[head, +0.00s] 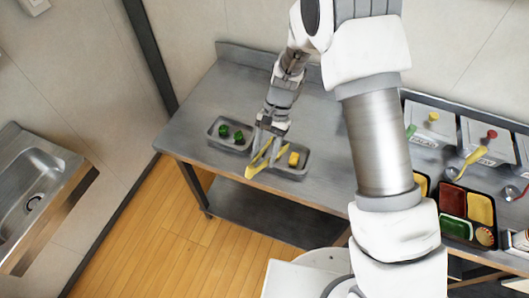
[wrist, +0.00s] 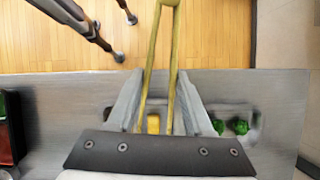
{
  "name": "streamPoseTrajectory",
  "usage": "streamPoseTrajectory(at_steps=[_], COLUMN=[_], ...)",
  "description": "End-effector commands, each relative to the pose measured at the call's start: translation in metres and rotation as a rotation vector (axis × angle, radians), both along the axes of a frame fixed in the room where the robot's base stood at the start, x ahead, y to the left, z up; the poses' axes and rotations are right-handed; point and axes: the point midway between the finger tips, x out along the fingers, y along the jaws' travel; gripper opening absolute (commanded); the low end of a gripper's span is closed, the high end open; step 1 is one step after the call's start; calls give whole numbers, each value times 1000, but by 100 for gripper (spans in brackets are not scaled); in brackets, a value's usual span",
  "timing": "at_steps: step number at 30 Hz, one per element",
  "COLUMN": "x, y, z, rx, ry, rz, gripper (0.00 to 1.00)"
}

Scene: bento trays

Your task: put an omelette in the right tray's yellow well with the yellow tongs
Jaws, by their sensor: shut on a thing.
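My gripper (head: 268,138) is shut on the yellow tongs (head: 257,166) above the steel table. It also shows in the wrist view (wrist: 157,100), where the tongs (wrist: 163,50) extend away past the table's front edge and their tips are out of view. A yellow omelette piece (head: 293,159) sits in a metal pan (head: 291,172), just right of the tongs. It shows between the tongs' arms in the wrist view (wrist: 153,124). A black bento tray (head: 464,186) on the right has red, yellow (head: 481,209) and green wells. Another tray, with a yellow well (head: 421,184), is mostly hidden behind my arm.
A second metal pan (head: 213,138) with green broccoli (head: 239,136) stands left of the omelette pan. Lidded containers (head: 430,127) with coloured knobs and utensils line the right counter. A sink (head: 32,185) is at far left.

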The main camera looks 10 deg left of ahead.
Motion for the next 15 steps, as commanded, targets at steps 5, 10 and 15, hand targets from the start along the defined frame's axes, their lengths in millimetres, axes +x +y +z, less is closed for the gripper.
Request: streamPoseTrajectory(at_steps=[5,10,15], x=[0,0,0], y=[0,0,0], z=[-9,-17,-26], rx=[0,0,0], ry=[0,0,0], rz=[0,0,1], gripper=[45,45,45])
